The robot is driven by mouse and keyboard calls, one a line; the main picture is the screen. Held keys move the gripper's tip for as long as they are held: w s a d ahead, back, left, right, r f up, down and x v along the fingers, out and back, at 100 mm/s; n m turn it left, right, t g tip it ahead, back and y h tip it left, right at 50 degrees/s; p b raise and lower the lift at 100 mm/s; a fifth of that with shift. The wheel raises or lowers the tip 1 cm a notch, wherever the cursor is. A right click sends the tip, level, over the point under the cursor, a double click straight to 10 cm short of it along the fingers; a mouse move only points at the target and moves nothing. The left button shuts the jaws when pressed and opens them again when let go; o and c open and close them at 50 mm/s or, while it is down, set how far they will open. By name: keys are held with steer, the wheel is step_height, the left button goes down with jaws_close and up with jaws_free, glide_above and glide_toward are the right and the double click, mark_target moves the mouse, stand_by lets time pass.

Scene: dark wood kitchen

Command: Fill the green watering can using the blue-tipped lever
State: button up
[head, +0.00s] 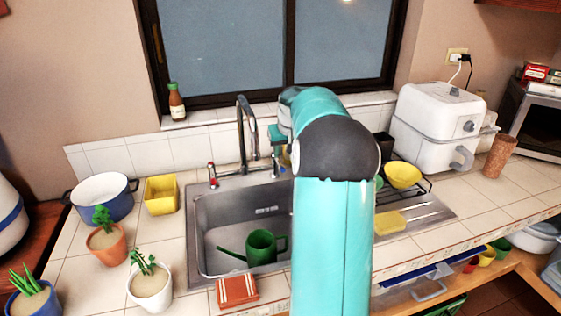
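The green watering can (262,247) stands in the metal sink basin (208,219), its thin spout pointing left and its handle on the right. The chrome faucet (241,130) arches up behind the sink; no water stream shows. A red-tipped lever (212,176) is at the faucet's left. The blue-tipped lever is not clearly visible; the right side of the faucet is partly covered by my arm. My gripper (277,140) shows only in part, at the faucet's right side behind my arm. Its fingertips are not clear, and I cannot tell whether it touches anything.
A yellow container (161,195), a blue pot (103,197) and potted plants (150,284) stand left of the sink. A yellow bowl (402,175) and a white appliance (437,126) are on the right.

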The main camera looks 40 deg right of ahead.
mark_target(281, 164)
steer(key=x, duration=0.6)
steer(key=shift+w+f, duration=0.25)
steer(key=shift+f, duration=0.1)
jaws_close()
